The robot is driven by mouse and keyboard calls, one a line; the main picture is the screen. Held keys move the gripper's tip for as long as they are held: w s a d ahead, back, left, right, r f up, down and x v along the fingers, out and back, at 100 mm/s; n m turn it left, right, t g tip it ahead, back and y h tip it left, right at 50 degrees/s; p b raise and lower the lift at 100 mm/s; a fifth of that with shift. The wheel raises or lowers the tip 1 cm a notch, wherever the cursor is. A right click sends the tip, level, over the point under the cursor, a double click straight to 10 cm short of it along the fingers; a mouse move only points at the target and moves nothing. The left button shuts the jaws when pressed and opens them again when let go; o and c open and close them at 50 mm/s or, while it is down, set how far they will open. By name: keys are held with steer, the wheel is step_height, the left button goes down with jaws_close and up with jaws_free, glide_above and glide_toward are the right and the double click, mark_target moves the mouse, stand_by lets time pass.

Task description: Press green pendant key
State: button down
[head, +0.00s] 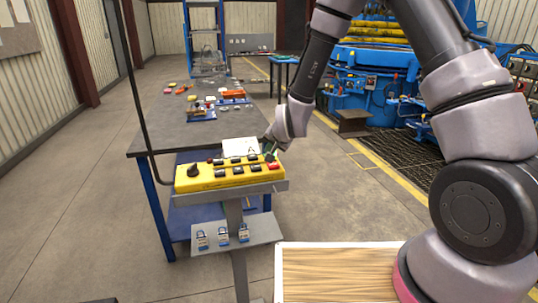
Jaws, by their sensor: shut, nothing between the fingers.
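The yellow pendant (230,181) sits on a grey stand left of centre. It carries two rows of mostly dark keys, a black knob (193,170) at its left end and a red key (273,166) at its right end. My gripper (270,153) is shut and empty, pointing down at the far right corner of the pendant, close to the end keys. I cannot tell whether its tips touch a key. A small dark greenish patch shows by the tips, but I cannot make out the green key clearly; the gripper partly hides that corner.
A white card (240,147) stands behind the pendant. A shelf (235,242) below holds three blue padlocks. A grey-topped workbench (165,138) with coloured parts lies behind. A wooden board (335,275) is in front. Blue machinery (365,95) stands at the back right; the left floor is clear.

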steer(key=shift+r, duration=0.85)
steer(key=shift+r, duration=0.1)
steer(key=shift+r, duration=2.45)
